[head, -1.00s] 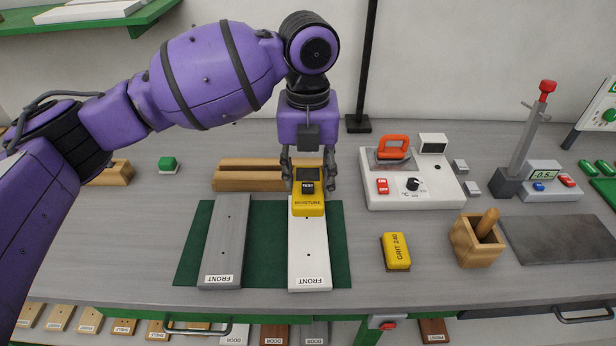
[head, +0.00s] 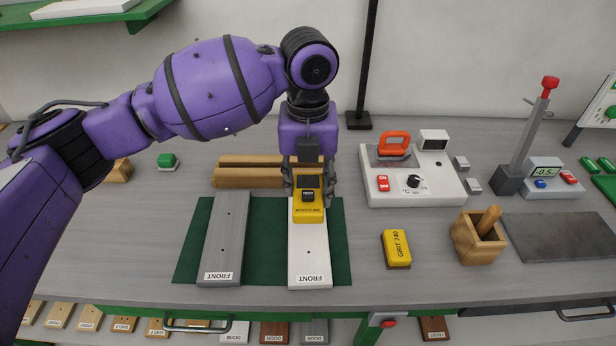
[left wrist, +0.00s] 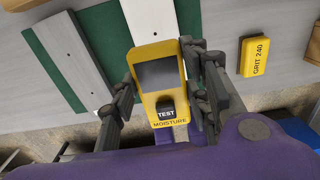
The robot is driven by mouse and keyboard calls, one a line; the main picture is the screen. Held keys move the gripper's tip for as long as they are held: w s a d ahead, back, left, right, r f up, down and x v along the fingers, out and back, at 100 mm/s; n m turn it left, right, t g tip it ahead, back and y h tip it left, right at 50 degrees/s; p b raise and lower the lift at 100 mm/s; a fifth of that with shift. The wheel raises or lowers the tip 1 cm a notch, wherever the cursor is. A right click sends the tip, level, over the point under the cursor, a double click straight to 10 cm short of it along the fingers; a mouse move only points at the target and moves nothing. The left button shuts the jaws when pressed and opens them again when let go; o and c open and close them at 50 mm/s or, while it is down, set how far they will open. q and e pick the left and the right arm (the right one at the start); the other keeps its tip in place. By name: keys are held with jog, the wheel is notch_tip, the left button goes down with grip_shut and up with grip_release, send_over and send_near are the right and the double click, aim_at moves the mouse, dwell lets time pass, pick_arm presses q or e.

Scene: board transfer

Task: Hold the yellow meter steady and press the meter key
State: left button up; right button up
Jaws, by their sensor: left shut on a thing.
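The yellow moisture meter (head: 308,213) is at the white board, over its far half. Whether it touches the board is hard to tell. My left gripper (head: 309,193) is shut on the meter, with one finger along each side. In the left wrist view the meter (left wrist: 147,102) sits between the two fingers (left wrist: 163,92), its dark screen and its black TEST key (left wrist: 166,112) facing the camera. No finger covers the key there. The white board (head: 309,262) lies on a green mat (head: 264,245) beside a grey board (head: 225,240). My right gripper is out of view.
A yellow GRIT 240 block (head: 396,249) lies to the right of the mat. A wooden box (head: 474,247) and a white station with an orange-handled iron (head: 393,143) stand further right. Wooden bars (head: 250,178) lie behind the mat. The bench left of the mat is mostly clear.

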aim_at(308, 185)
pick_arm(q)
jog(key=shift+f, duration=1.7)
jog(key=shift+f+b, duration=0.4)
jog(key=shift+f, duration=1.45)
jog(key=shift+f+b, duration=0.3)
jog(key=shift+f, duration=1.2)
jog(key=o, duration=1.2)
jog(key=shift+r, duration=0.1)
jog(key=shift+c, duration=0.2)
jog(key=shift+o, duration=1.6)
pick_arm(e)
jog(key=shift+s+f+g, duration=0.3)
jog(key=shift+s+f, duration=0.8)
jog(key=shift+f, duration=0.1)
